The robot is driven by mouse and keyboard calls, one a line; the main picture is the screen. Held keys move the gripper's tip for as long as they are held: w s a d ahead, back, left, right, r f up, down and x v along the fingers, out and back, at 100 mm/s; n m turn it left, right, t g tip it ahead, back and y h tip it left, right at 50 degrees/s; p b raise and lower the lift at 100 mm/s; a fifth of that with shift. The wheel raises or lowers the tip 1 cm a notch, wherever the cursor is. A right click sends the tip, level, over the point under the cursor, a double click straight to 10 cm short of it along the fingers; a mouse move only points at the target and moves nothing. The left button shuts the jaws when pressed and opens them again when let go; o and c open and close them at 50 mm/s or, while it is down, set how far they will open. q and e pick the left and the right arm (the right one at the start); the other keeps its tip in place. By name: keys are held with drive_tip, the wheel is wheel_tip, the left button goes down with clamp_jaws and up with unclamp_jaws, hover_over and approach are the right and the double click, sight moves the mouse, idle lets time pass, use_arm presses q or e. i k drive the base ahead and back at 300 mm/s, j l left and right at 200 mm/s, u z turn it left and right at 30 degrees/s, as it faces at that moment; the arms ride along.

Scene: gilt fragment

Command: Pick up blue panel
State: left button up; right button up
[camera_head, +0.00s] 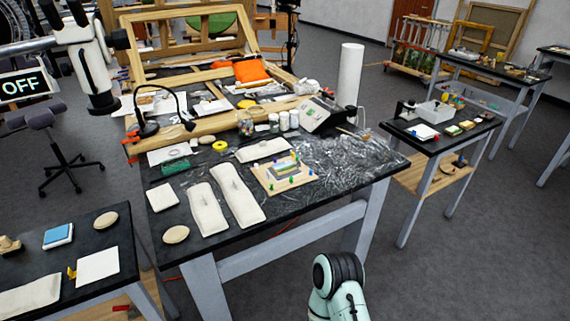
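A small blue panel (57,236), square with a pale edge, lies flat on the dark side table (102,221) at the lower left. It is near that table's far side and nothing covers it. A light green and black piece of my own arm (338,285) shows at the bottom centre, with no fingers visible. Neither of my grippers can be made out in this view.
Beside the panel are a white square (97,267), an oval pad (106,220) and a yellow piece (71,273). The central worktable (345,170) carries long cloth bags, jars and a wooden board (284,186). White jointed equipment (85,60) hangs at the upper left. Grey floor is clear at lower right.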

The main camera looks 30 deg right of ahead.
sight(286, 166)
drive_tip(key=l+u, duration=0.15)
drive_tip(key=l, duration=0.4)
drive_tip(key=l+u, duration=0.15)
drive_tip(key=l, duration=0.35)
drive_tip(key=k+l+u, duration=0.15)
drive_tip(key=l, duration=0.4)
drive_tip(key=l+u, duration=0.15)
drive_tip(key=l, duration=0.35)
